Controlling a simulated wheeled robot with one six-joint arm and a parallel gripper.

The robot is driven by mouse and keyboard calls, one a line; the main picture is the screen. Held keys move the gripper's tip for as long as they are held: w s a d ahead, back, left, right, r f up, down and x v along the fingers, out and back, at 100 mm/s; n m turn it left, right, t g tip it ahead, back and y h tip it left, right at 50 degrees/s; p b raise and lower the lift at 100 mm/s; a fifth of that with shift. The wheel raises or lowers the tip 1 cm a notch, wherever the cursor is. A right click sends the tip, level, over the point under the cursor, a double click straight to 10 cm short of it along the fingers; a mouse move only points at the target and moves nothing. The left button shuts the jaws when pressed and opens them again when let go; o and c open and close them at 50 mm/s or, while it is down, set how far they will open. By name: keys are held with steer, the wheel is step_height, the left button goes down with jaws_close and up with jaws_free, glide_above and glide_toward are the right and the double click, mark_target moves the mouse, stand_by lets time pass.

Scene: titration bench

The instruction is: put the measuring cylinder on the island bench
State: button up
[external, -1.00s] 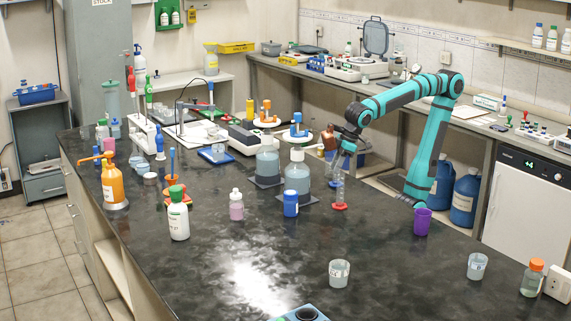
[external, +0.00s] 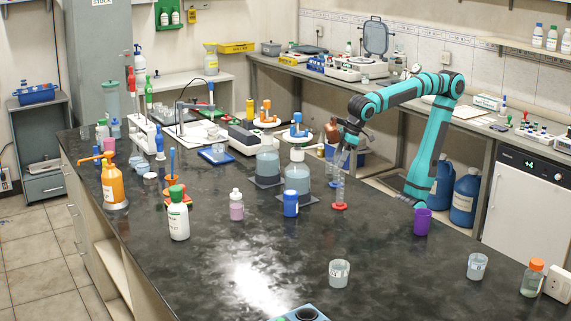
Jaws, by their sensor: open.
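The measuring cylinder (external: 340,192) is a clear, narrow tube with a red base. It stands upright on the dark island bench (external: 400,275), near the bench's far right edge. My gripper (external: 342,160) is open at the cylinder's upper end, pointing down. The fingers overlap the top of the tube in this view. I cannot tell whether they touch it or are apart from it.
A brown bottle (external: 332,130) is behind my gripper. The front middle of the bench is largely clear.

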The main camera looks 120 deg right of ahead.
steer(key=v, duration=0.9)
steer(key=shift+s, duration=0.1)
